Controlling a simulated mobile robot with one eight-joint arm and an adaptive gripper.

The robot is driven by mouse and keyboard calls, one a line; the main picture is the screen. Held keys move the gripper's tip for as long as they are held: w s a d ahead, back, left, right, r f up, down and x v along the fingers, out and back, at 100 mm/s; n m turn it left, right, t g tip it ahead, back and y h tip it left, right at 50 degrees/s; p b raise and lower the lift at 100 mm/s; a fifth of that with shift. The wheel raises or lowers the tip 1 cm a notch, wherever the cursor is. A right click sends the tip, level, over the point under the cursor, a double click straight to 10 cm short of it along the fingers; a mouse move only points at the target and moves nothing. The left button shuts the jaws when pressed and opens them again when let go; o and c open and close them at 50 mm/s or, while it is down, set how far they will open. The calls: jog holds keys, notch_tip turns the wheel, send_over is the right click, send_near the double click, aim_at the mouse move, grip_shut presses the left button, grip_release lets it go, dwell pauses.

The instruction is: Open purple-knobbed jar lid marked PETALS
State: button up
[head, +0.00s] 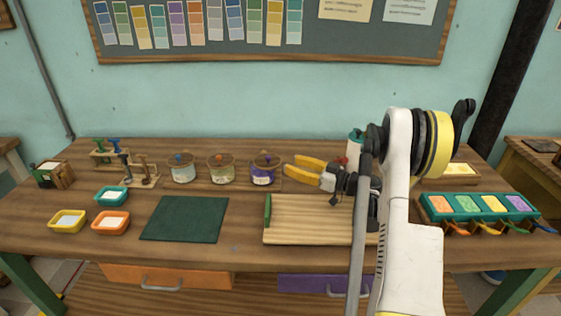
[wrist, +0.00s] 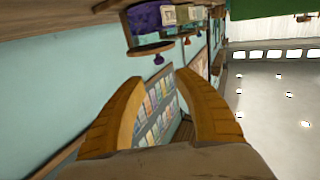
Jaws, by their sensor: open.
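The purple jar (head: 263,176) stands on the bench at the right end of a row of jars, its lid on and a purple knob on top. Its label is too small to read. My gripper (head: 288,170) is open and empty just right of this jar, its yellow fingers level and pointing left at about lid height. In the wrist view the purple jar (wrist: 145,18) appears upside down at the top. Its lid (wrist: 150,48) and purple knob (wrist: 158,60) lie just beyond the gap between the open fingertips (wrist: 157,76). The fingers appear apart from the knob.
Two more jars, one blue-knobbed (head: 182,171) and one orange-knobbed (head: 221,170), stand left of the purple jar. A wooden board (head: 310,222) and a dark green mat (head: 185,218) lie in front. A teal-lidded bottle (head: 355,148) stands behind my arm. Small trays (head: 68,222) are at left.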

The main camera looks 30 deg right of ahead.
jog(key=shift+s+d, duration=0.35)
jog(key=shift+s, duration=0.3)
